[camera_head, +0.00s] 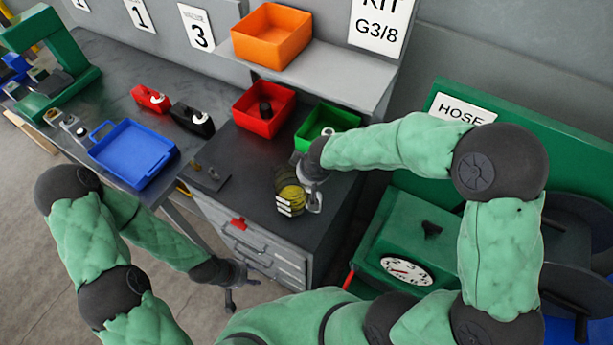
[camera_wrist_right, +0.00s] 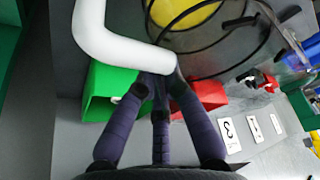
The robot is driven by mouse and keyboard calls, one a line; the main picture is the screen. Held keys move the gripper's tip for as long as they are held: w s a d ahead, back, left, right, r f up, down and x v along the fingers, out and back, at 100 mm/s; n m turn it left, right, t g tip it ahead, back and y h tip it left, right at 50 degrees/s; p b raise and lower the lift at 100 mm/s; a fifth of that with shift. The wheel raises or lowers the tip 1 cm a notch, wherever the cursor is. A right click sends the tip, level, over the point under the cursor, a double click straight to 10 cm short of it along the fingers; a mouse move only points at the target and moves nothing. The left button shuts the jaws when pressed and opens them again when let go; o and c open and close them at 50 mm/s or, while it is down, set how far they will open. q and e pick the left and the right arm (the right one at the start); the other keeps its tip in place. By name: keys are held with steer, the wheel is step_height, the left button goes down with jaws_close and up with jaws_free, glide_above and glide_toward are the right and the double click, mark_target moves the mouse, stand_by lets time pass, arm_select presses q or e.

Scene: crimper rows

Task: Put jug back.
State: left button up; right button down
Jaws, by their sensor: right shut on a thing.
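The jug (camera_head: 287,196) is see-through with yellow contents and sits over the dark cabinet top in the head view. My right gripper (camera_head: 314,188) is at its right side. In the right wrist view the gripper (camera_wrist_right: 160,72) is shut on the jug's thick white handle (camera_wrist_right: 92,25), with the jug's round body and yellow contents (camera_wrist_right: 185,10) beyond. I cannot tell whether the jug's base touches the cabinet top. My left gripper (camera_head: 240,286) is low in front of the cabinet, empty, its fingers apart.
A red bin (camera_head: 252,119) with a black part and a green bin (camera_head: 313,126) stand behind the jug. An orange bin (camera_head: 270,45) is on the shelf above. A blue tray (camera_head: 140,170) is left. The green hose cabinet with a gauge (camera_head: 407,270) is right.

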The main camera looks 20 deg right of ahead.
steer(key=shift+f, duration=0.1)
steer(key=c, duration=1.4)
jaws_free()
steer(key=shift+o, duration=0.2)
steer(key=p+v, duration=0.1)
steer(key=v, duration=1.1)
